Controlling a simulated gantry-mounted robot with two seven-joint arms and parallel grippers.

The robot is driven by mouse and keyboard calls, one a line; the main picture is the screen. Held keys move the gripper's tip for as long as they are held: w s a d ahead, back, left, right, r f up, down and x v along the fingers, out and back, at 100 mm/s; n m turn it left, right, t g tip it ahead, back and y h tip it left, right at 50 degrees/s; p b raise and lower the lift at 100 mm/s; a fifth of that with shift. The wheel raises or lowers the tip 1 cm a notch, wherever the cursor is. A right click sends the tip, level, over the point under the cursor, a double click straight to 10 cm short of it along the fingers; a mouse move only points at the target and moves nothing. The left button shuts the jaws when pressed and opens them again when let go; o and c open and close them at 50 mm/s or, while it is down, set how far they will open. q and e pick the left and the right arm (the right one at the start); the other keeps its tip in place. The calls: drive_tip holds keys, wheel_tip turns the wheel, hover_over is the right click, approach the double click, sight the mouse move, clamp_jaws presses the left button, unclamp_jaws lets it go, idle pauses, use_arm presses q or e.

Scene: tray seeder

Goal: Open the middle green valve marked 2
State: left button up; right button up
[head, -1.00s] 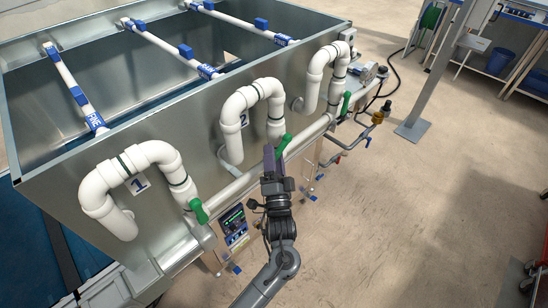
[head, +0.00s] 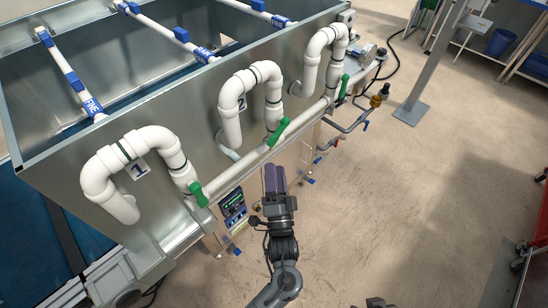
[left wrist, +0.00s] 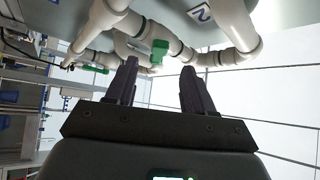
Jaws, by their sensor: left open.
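The middle green valve handle (head: 278,131) sits below the white bent pipe (head: 229,110) with the label 2 (head: 241,102). It slants up to the right, roughly along the horizontal pipe and across its own white pipe. My left gripper (head: 275,170) is open and empty, below the handle in the head view and apart from it. In the left wrist view a green handle (left wrist: 159,50) shows beyond the two dark fingers (left wrist: 158,78), between their tips. The label 2 also shows there (left wrist: 201,14).
Green handles of valve 1 (head: 198,194) and of the far valve (head: 343,87) flank the middle one. The metal tank (head: 180,165) stands behind the pipes. A control panel (head: 233,208) hangs below.

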use_arm(q)
drive_tip(key=shift+v, duration=0.75)
